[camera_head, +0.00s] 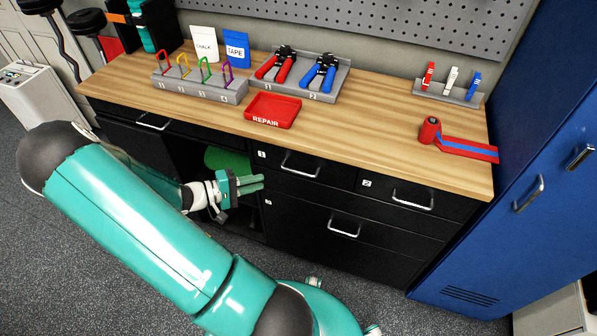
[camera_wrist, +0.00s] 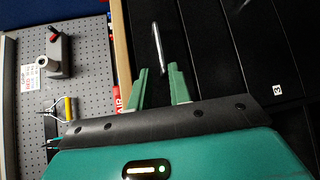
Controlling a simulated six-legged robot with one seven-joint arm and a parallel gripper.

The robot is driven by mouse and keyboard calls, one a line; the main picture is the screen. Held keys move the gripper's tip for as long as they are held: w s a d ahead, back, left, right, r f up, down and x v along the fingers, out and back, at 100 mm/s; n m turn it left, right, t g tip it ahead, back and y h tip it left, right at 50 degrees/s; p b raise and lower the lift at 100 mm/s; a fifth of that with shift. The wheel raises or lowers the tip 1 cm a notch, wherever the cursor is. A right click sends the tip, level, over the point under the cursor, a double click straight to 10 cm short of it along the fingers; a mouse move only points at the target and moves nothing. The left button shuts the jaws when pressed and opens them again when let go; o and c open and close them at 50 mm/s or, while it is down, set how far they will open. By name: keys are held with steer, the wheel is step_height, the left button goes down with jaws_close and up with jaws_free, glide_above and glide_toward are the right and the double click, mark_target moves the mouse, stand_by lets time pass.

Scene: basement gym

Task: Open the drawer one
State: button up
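Drawer one (camera_head: 275,172) is the black upper drawer marked 1 under the wooden top. It is shut, and its curved silver handle (camera_head: 300,168) shows on its front. My gripper (camera_head: 262,183) is just left of that handle in the head view, with its green fingers pointing right. In the wrist view, my gripper (camera_wrist: 160,82) has its two fingers apart with nothing between them. A silver handle (camera_wrist: 157,48), apparently that of drawer one, lies ahead of the gap between the fingertips. It appears apart from them.
Drawer two (camera_head: 372,190) is to the right and a drawer marked 3 (camera_head: 300,225) is below; both are shut. An open cubby with a green object (camera_head: 215,158) is behind my gripper. A red repair tray (camera_head: 272,110) sits on the worktop (camera_head: 370,130). A blue locker (camera_head: 530,170) stands at right.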

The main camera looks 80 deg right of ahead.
mark_target(299, 172)
steer(key=x, duration=1.4)
steer(key=shift+s+d+r, duration=0.15)
steer(key=shift+d, duration=0.1)
jaws_close()
